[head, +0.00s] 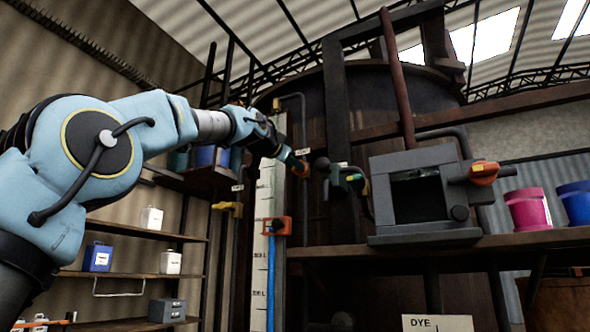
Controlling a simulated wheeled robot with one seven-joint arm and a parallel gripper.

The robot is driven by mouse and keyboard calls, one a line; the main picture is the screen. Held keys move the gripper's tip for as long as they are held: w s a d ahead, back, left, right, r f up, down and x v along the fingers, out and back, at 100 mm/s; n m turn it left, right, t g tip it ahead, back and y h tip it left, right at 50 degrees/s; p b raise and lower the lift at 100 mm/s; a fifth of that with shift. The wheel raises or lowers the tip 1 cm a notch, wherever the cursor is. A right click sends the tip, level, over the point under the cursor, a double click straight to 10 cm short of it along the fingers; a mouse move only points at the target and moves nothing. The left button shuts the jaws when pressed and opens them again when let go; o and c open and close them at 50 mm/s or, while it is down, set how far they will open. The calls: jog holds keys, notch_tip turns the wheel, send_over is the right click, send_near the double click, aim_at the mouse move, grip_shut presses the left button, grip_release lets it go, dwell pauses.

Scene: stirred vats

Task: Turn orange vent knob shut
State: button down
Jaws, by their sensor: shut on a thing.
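An orange knob (303,170) shows at the end of my arm, by the top of the white level scale and in front of the large dark vat. My gripper (291,160) reaches it from the left and is shut on it. The jaws are small and dark here and hide part of the knob. How far the knob is turned cannot be told.
A green-handled valve (352,183) and a dark ball lie just right of my gripper. The level scale (263,250) carries an orange slider (277,226). A yellow handle (228,207) is left. A grey box (425,235) with another orange handle (484,173) stands on the right shelf.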

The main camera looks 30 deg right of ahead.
jog(key=m+b, duration=0.1)
jog(key=m, duration=0.9)
jog(key=shift+s+f+b, duration=0.1)
jog(key=shift+f+b, duration=0.05)
jog(key=shift+b, duration=0.15)
jog(key=shift+m, duration=0.4)
jog(key=c, duration=0.8)
grip_release()
